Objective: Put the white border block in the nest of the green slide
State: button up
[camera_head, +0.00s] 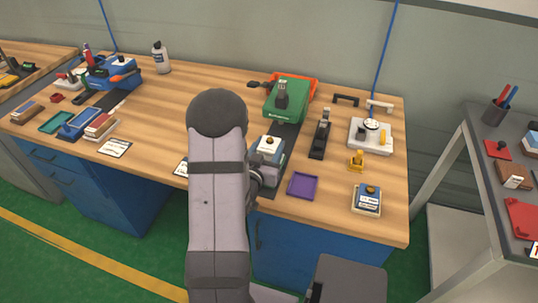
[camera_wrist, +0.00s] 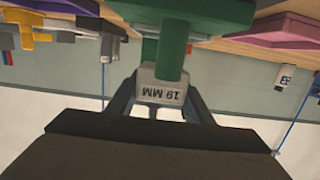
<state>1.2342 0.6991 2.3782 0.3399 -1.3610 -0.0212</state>
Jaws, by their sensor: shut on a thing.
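My gripper (camera_wrist: 160,86) is shut on a pale grey-white piece marked "19 MM" (camera_wrist: 161,96) in the wrist view, which is upside down. A green post (camera_wrist: 172,60) joins this piece to a wide green body (camera_wrist: 180,12). I cannot tell whether this is the white border block. In the head view my arm hides the fingertips. A green unit with an orange rear (camera_head: 287,105), seemingly the green slide, stands at the back on a dark strip. Its nest cannot be made out. A pale block with a dark knob (camera_head: 268,148) stands in front of it, beside my wrist.
A purple tray (camera_head: 302,186) lies right of my wrist. A labelled block with a gold knob (camera_head: 367,199), a yellow clamp (camera_head: 357,161), a black stand (camera_head: 320,137) and a white fixture (camera_head: 370,136) stand on the right. A blue unit (camera_head: 112,73) stands at left.

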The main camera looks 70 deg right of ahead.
aim_at(269, 155)
jog(key=shift+f, duration=1.9)
jog(key=shift+f, duration=0.2)
jog(key=o, duration=1.1)
jog(key=shift+a+r, duration=0.1)
jog(key=shift+r, duration=0.1)
jog(key=shift+a+r, duration=0.2)
jog(key=shift+a, duration=1)
jog(key=shift+a+r, duration=0.15)
jog(key=shift+a, duration=1.1)
jog(key=shift+a+r, duration=0.2)
jog(key=shift+a, duration=1)
